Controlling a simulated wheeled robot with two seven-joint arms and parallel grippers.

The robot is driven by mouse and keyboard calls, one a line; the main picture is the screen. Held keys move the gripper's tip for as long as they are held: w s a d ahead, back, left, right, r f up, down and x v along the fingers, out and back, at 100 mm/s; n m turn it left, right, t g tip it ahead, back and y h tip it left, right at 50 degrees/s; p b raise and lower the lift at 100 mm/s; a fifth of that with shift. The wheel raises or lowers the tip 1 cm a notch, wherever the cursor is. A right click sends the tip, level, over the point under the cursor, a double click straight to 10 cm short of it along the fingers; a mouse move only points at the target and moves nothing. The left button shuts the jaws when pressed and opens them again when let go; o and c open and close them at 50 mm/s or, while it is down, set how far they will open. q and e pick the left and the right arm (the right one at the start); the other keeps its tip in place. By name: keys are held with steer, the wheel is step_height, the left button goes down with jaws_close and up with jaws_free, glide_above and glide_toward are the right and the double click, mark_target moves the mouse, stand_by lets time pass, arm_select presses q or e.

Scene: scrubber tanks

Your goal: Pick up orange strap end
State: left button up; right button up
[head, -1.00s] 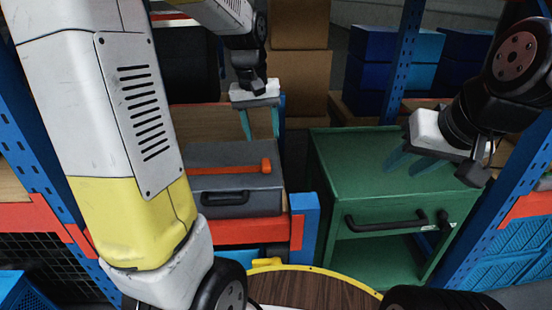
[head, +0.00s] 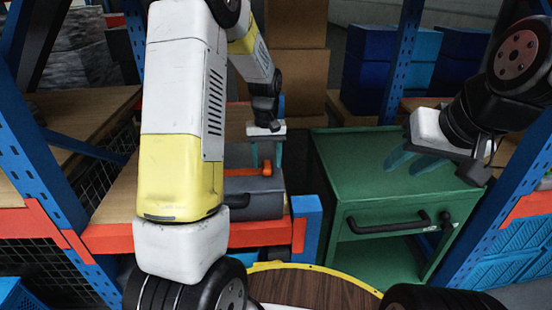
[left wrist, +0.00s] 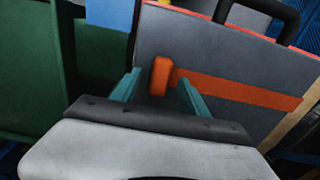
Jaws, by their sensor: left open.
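The grey case (head: 255,203) lies on a shelf, with an orange strap across its top. In the head view the orange strap end (head: 267,169) shows at the right end of the strap, just below my left gripper (head: 266,166). In the left wrist view the strap end (left wrist: 161,76) shows as a raised block between the two teal fingertips of my left gripper (left wrist: 158,84). The left gripper is open, with gaps to both fingers. My right gripper (head: 411,162) is open and empty above the green cabinet.
The green cabinet (head: 350,170) with a black handle stands right of the case. A blue rack post (head: 306,230) stands close to the case's right. Cardboard boxes (head: 296,85) are stacked behind. A round wooden top (head: 305,292) is in front.

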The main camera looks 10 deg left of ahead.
mark_target(268, 166)
arm_select(q)
steer(key=shift+f, duration=0.25)
jaws_close()
steer(key=shift+r, duration=0.1)
steer(key=shift+r, duration=0.5)
steer(key=r, duration=0.2)
steer(key=shift+s+d+r, duration=0.3)
steer(key=shift+s, duration=0.1)
steer(key=s+d+r, duration=0.1)
steer(key=s+d, duration=0.6)
steer(key=s, duration=0.6)
steer(key=shift+d+r, duration=0.15)
steer(key=shift+d, duration=0.25)
